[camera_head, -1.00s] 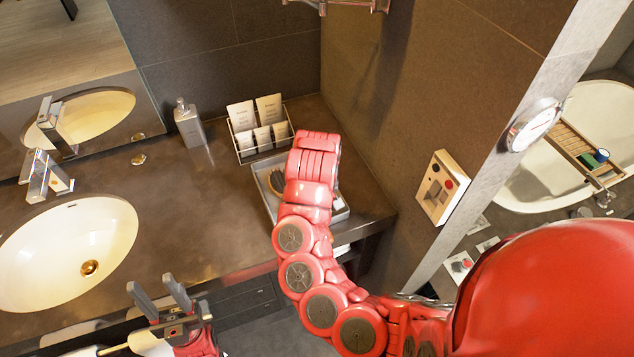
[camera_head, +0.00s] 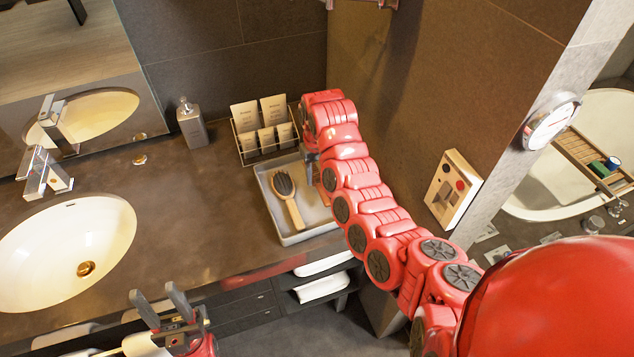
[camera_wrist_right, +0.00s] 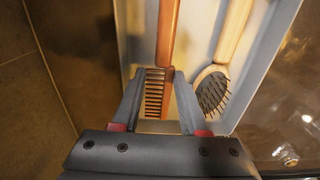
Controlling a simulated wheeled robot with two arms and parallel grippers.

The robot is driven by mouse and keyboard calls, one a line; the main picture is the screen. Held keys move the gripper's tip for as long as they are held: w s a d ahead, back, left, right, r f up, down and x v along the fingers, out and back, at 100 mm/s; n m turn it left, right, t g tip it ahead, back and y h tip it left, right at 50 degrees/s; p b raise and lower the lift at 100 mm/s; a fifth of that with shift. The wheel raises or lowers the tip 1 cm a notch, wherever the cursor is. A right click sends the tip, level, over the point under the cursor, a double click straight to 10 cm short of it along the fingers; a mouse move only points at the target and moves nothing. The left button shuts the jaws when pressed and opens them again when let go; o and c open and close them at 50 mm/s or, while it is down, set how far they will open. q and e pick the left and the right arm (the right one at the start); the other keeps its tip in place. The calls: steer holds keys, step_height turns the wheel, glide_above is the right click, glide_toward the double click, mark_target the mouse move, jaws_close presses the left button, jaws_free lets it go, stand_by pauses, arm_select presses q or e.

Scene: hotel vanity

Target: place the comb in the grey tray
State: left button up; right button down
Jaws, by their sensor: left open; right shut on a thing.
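The grey tray (camera_head: 312,212) sits on the counter near its right end, with a wooden hairbrush (camera_head: 288,200) lying in it. My right gripper (camera_head: 313,168) is over the right side of the tray, mostly hidden by my arm in the head view. In the right wrist view my right gripper (camera_wrist_right: 157,78) is shut on the brown comb (camera_wrist_right: 168,35), at its toothed part. The comb is within the tray's outline, left of the hairbrush (camera_wrist_right: 212,92) there. I cannot tell whether it touches the tray floor. My left gripper (camera_head: 156,292) is open and empty at the counter's front edge.
A wire rack (camera_head: 265,142) with cards and packets stands behind the tray. A soap bottle (camera_head: 191,124) and a sink (camera_head: 65,250) are to the left. The wall is close on the tray's right. The counter between sink and tray is clear.

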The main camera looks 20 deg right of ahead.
mark_target(317, 178)
steer(key=f+p, duration=0.2)
steer(key=f, duration=0.1)
steer(key=shift+w, duration=0.3)
steer(key=shift+f, duration=0.2)
steer(key=shift+f, duration=0.2)
steer(key=shift+c, duration=2.1)
jaws_free()
steer(key=shift+r, duration=0.15)
